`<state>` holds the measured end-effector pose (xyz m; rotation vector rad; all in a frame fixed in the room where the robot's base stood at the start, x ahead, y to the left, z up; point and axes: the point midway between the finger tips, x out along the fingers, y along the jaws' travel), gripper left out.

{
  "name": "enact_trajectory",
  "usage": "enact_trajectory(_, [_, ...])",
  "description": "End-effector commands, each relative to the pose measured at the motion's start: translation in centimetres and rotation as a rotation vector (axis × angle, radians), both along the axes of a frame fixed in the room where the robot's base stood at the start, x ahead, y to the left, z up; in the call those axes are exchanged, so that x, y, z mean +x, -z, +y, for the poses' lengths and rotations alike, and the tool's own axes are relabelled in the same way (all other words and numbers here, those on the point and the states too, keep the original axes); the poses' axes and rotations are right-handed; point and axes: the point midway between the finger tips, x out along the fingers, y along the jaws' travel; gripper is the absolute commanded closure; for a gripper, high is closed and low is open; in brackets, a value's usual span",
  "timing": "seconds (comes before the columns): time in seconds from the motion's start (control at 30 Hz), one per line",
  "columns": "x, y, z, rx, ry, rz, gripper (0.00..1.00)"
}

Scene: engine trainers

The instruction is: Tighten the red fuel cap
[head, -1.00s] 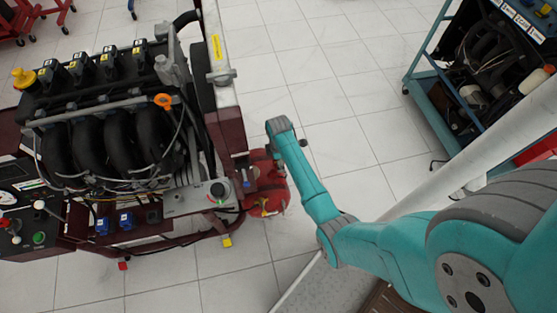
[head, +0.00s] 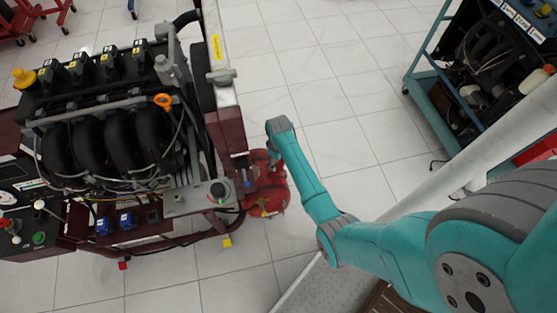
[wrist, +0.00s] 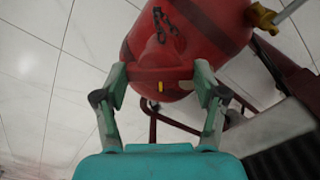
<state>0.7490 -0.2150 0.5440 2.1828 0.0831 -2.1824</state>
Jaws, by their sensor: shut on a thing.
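The red fuel tank (head: 272,195) stands low beside the engine trainer in the head view, partly hidden by my arm. In the wrist view the red tank (wrist: 215,30) fills the upper middle. The red fuel cap (wrist: 157,58) sticks out from it between my fingers, with a small yellow mark near its lower edge. My gripper (wrist: 160,72) is shut on the cap, one finger on each side. Red on red makes the cap's outline hard to see. In the head view my fingers are hidden behind my wrist.
A dark chain (wrist: 168,30) hangs on the tank near the cap. A brass fitting (wrist: 262,17) with a hose sits at upper right. The engine trainer (head: 120,140) stands left of my arm; a blue-framed trainer (head: 470,90) stands at right. Tiled floor lies between them.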

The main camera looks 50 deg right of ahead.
Motion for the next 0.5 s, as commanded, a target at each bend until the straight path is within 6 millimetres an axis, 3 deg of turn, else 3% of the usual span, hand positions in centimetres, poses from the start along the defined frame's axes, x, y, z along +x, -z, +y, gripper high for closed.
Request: enact_trajectory(0.5, [-0.02, 0.03, 0.0, 0.0, 0.459, 0.0, 0.64])
